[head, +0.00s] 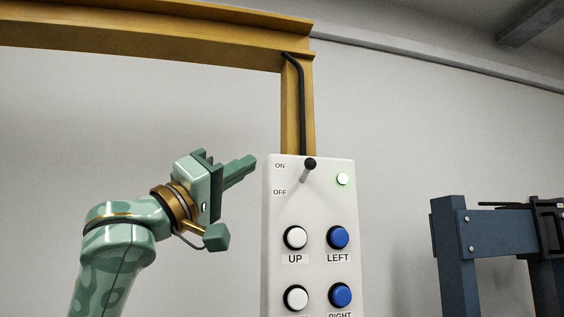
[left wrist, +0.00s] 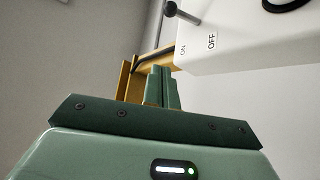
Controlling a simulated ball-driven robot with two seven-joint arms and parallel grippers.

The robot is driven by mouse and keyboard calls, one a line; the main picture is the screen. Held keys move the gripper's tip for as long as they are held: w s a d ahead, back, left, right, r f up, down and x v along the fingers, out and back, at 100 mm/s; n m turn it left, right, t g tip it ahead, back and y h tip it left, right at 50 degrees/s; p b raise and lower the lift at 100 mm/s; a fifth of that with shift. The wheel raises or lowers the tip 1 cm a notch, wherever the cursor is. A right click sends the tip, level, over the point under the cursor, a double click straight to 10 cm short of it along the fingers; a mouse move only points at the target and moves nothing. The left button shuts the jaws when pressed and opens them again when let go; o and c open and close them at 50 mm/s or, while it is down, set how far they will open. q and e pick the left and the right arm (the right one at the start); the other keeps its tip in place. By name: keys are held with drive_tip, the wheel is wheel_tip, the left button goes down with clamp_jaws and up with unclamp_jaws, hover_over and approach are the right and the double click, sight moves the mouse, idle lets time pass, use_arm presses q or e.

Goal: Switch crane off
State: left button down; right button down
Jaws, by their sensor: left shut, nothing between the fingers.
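The crane control box (head: 312,210) is a white panel in the middle of the head view. Its lever switch (head: 310,164) has a black knob and sits up at the ON label, above the OFF label. In the left wrist view the shut fingers (left wrist: 162,85) show below the lever (left wrist: 182,14) and the box's ON and OFF labels. My right gripper is not seen.
White UP (head: 295,237) and blue LEFT (head: 338,237) buttons sit below the switch, with another pair under them. The yellow crane frame (head: 298,100) rises behind the box. A dark blue metal stand (head: 485,235) is at the right.

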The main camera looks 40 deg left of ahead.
sight(307, 172)
use_arm(q)
drive_tip(key=w+d+r+p, duration=0.1)
drive_tip(key=w, duration=0.1)
drive_tip(key=w+d+r+p, duration=0.1)
drive_tip(key=w, duration=0.2)
drive_tip(key=w+d+r+p, duration=0.1)
drive_tip(key=w+d, duration=0.1)
drive_tip(key=w, duration=0.1)
drive_tip(key=shift+w+d, duration=0.1)
drive_tip(key=shift+d+f, duration=0.25)
drive_tip(key=shift+f, duration=0.05)
